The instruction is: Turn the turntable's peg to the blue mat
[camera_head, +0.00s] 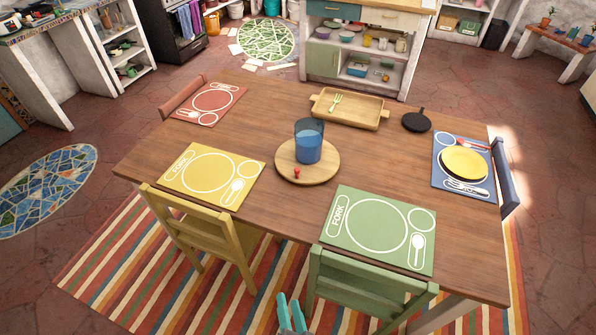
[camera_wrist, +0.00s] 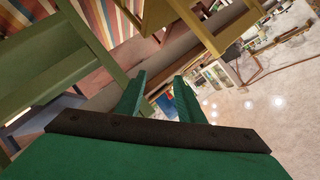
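The wooden turntable (camera_head: 322,174) sits in the middle of the table. A blue glass pitcher (camera_head: 308,147) stands on it. Its small red peg (camera_head: 297,173) is at the front-left rim, toward the space between the yellow and green mats. The blue mat (camera_head: 441,187) lies at the right end of the table with a yellow plate (camera_head: 464,163), a red-handled utensil and a white-looking fork on it. My gripper (camera_head: 291,312) is low at the bottom of the head view, in front of the table and away from the turntable. In the wrist view its green fingers (camera_wrist: 157,95) are apart with nothing between them.
A yellow mat (camera_head: 200,192), green mat (camera_head: 345,233) and red mat (camera_head: 228,88) lie on the table. A wooden tray (camera_head: 325,111) with a fork and a dark trivet (camera_head: 416,122) are at the back. Yellow (camera_head: 212,229) and green (camera_head: 365,292) chairs stand along the front edge near my gripper.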

